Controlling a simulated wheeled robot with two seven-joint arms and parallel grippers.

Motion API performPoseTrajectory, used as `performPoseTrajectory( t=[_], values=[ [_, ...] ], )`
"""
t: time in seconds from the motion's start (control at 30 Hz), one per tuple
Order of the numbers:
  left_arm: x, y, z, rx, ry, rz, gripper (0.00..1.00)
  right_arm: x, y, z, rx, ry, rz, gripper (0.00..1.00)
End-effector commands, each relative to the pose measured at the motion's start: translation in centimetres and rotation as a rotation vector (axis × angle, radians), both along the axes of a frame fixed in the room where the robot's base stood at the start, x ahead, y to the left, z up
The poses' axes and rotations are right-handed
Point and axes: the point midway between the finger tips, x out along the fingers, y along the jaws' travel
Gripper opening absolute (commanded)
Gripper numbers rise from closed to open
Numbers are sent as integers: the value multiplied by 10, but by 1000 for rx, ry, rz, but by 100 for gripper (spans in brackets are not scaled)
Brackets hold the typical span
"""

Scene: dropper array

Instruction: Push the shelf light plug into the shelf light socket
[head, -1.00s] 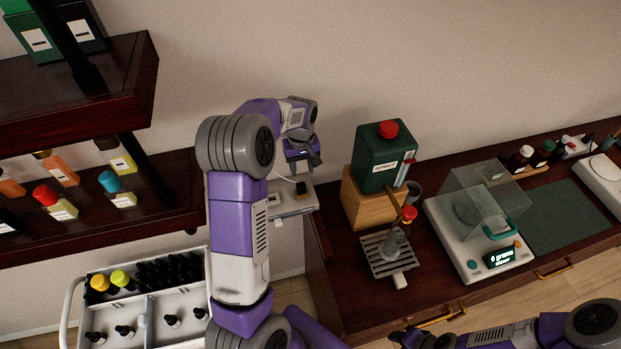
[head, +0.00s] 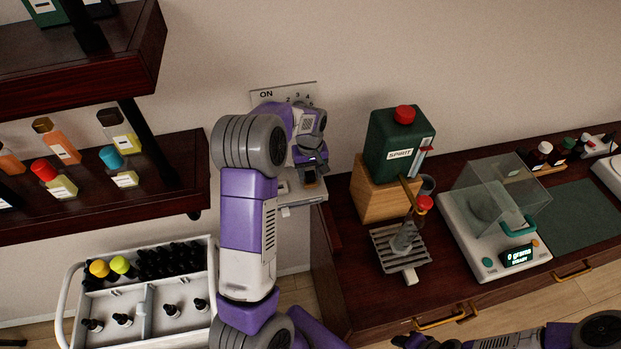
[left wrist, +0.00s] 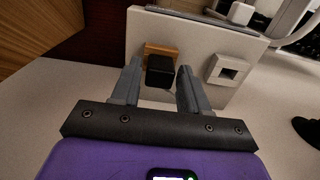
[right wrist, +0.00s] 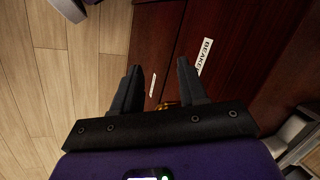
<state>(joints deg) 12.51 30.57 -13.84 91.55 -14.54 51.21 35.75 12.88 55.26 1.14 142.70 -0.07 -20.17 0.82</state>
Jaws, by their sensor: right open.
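A black plug (left wrist: 160,71) is between the two fingers of my left gripper (left wrist: 157,78) in the left wrist view. It stands in front of an orange-brown square piece (left wrist: 151,49) on a pale panel (left wrist: 200,35). I cannot tell how far it is seated there or whether the fingers press on it. A white-framed square socket (left wrist: 228,69) is to its right on the same panel. In the head view my left gripper (head: 309,177) is low over the panel's ledge (head: 303,198). My right gripper (right wrist: 160,72) is open and empty above the floor by wooden drawers.
A numbered "ON" sign (head: 280,92) is on the wall behind my left arm. The counter to the right holds a green spirit can (head: 397,145) and a scale (head: 487,250). A trolley (head: 150,290) of bottles and a wooden shelf (head: 110,205) are at the left.

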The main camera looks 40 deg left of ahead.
Motion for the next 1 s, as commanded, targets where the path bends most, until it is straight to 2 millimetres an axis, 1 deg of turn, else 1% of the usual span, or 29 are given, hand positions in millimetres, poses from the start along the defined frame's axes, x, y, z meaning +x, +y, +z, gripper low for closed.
performPoseTrajectory(
  t=[0.03, 0.2, 0.23, 0.27, 0.47, 1.0],
  values=[
    [0, 0, 0, 0, 0, 0, 37, 0, 0, 0, 0, 0, 0, 43],
    [0, 0, 0, 0, 0, 0, 11, 0, 0, 0, 0, 0, 0, 43],
    [0, 0, 0, 0, 0, 0, 6, 0, 0, 0, 0, 0, 0, 43],
    [0, 0, 0, 0, 0, 0, 4, 0, 0, 0, 0, 0, 0, 43],
    [0, 0, 6, 0, -1, 0, 4, 0, 0, 4, 0, 0, 0, 43],
    [0, 0, 49, 0, -1, 1, 4, 0, 0, 36, 0, 0, 0, 43]
  ],
)
